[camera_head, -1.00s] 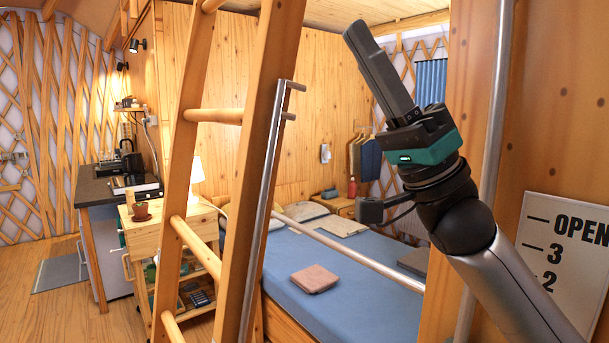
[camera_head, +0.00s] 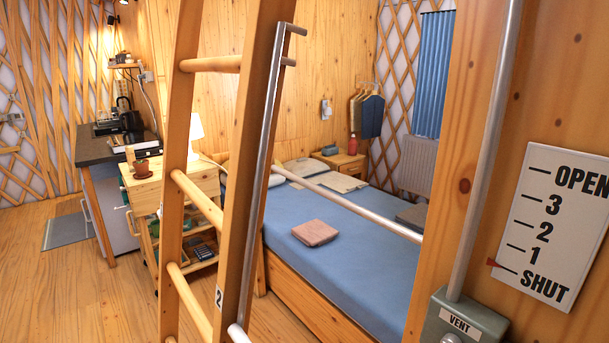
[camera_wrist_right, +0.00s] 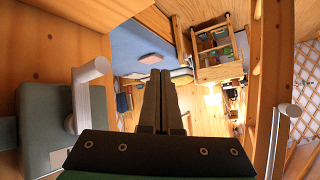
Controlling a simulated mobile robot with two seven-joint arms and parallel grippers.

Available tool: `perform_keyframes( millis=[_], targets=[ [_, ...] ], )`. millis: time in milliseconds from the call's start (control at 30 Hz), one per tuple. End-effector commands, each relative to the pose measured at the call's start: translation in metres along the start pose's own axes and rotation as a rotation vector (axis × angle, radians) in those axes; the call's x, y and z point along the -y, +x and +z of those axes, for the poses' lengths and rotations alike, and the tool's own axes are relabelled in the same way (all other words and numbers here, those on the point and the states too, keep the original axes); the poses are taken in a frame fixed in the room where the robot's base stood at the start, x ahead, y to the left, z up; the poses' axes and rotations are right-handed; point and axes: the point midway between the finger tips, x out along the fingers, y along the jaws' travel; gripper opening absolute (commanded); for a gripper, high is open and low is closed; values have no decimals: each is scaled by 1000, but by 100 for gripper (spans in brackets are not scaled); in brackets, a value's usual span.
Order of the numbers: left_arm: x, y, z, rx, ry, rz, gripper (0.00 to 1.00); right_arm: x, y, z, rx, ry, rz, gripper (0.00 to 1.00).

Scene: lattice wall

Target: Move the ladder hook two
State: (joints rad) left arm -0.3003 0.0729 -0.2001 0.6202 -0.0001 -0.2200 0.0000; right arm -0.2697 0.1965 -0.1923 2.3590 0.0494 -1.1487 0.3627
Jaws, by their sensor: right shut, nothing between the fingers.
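A wooden ladder (camera_head: 245,170) stands tilted at centre left, with a small "2" plate (camera_head: 219,297) low on its right rail. A steel bar (camera_head: 264,150) runs along that rail, with short bent stubs at the top. I cannot tell which part is the hook. My left gripper is in neither view.
A wooden post (camera_head: 455,150) at right carries a vertical steel rod (camera_head: 486,160) on a grey "VENT" box (camera_head: 463,318). A sign (camera_head: 552,222) has its red pointer at SHUT. The bed (camera_head: 350,255) and a wooden cart (camera_head: 170,190) stand behind the ladder.

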Motion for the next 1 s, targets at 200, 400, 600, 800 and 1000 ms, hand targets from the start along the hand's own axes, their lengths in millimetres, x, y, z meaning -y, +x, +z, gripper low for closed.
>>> perform_keyframes(
  millis=[200, 400, 600, 800, 1000],
  targets=[
    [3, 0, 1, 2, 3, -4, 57, -30, -40, 108, 358, -146, 97, 0],
    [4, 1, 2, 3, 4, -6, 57, -46, -78, 174, 609, -243, 117, 0],
    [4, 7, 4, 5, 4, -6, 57, -55, -36, 207, 621, -240, 116, 0],
    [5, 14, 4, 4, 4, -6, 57, -66, 5, 257, 649, -240, 113, 0],
    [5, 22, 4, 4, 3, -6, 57, -82, 43, 325, 682, -242, 110, 0]
  ],
)
